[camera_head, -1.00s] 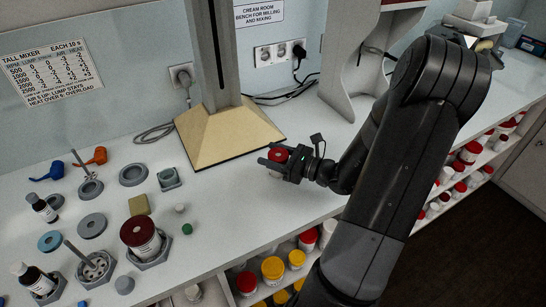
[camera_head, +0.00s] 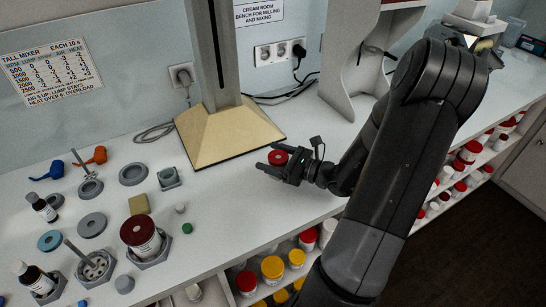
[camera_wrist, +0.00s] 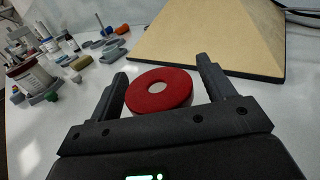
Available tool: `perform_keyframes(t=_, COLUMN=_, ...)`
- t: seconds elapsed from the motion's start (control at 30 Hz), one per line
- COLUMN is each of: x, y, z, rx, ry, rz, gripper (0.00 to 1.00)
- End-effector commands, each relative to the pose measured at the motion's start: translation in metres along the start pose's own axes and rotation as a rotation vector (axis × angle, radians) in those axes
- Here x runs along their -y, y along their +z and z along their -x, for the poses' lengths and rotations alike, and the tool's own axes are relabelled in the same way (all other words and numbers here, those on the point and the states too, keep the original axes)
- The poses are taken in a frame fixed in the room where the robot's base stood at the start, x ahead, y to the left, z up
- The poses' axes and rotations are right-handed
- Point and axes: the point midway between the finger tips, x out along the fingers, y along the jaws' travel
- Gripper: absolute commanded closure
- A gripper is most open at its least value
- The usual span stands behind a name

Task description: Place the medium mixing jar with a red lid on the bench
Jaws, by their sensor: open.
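A jar with a red lid (camera_head: 278,157) stands upright on the white bench (camera_head: 235,195), in front of the wooden base of the tall stand. In the wrist view its red ring-shaped lid (camera_wrist: 158,91) has a pale centre and sits between my fingers. My gripper (camera_head: 272,161) is open around the jar, with a finger on each side and a visible gap at least on the right. The jar's body is mostly hidden below its lid. A larger jar with a dark red lid (camera_head: 140,231) stands in a grey hexagonal holder at the left.
The tall stand's wooden base (camera_head: 228,131) is close behind my gripper. Several holders, bottles and small parts crowd the left of the bench. A shelf below the front edge holds red- and yellow-lidded jars (camera_head: 272,267). The bench between is clear.

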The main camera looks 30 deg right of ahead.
Motion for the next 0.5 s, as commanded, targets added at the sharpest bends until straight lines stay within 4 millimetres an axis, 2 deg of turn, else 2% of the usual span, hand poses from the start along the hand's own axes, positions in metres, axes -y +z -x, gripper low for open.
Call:
perform_keyframes(t=0.1, x=0.000, y=0.004, z=0.000, rx=0.000, ry=0.000, rz=0.001, gripper=0.25)
perform_keyframes(t=0.17, x=0.001, y=0.003, z=0.007, rx=-0.001, ry=-0.002, rz=0.000, gripper=0.25)
perform_keyframes(t=0.5, x=0.001, y=0.003, z=0.078, rx=-0.001, ry=-0.004, rz=0.001, gripper=0.25)
